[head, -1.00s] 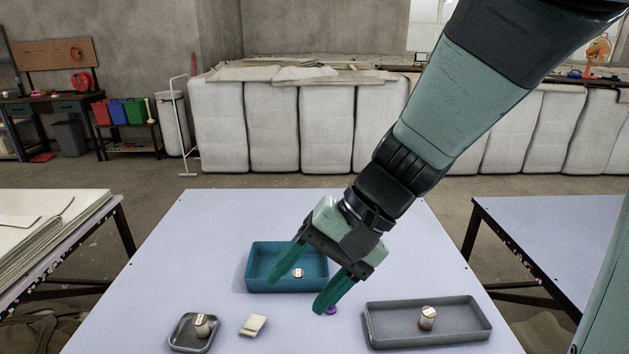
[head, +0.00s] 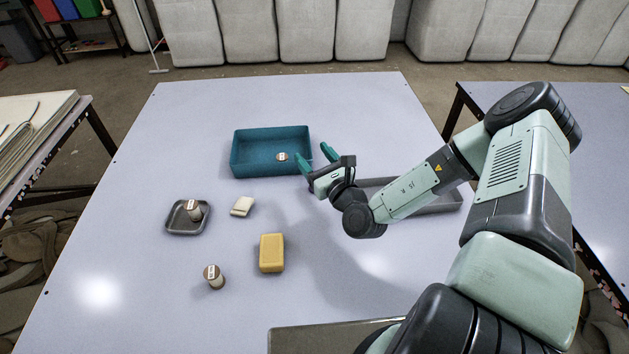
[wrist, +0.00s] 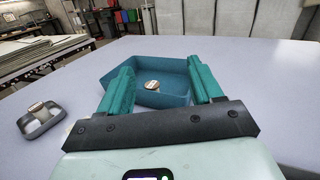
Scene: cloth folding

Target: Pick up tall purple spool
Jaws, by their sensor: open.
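No purple spool can be made out in the current frames; my arm covers part of the table right of the teal bin. My gripper (head: 316,158) is open and empty, at the right front corner of the teal bin (head: 240,166) in the head view. In the wrist view my gripper's (wrist: 160,72) two green fingers stand apart, with the teal bin (wrist: 172,70) beyond and between them. A pale-topped spool (head: 282,157) is inside that bin; it also shows between the fingers in the wrist view (wrist: 152,86).
A small grey tray (head: 176,229) at left holds a spool (head: 194,210). Another spool (head: 214,277) stands nearer, beside a yellow block (head: 272,252). A cream block (head: 242,206) lies mid-table. A long grey tray (head: 440,202) is partly behind my arm. The table's left front is clear.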

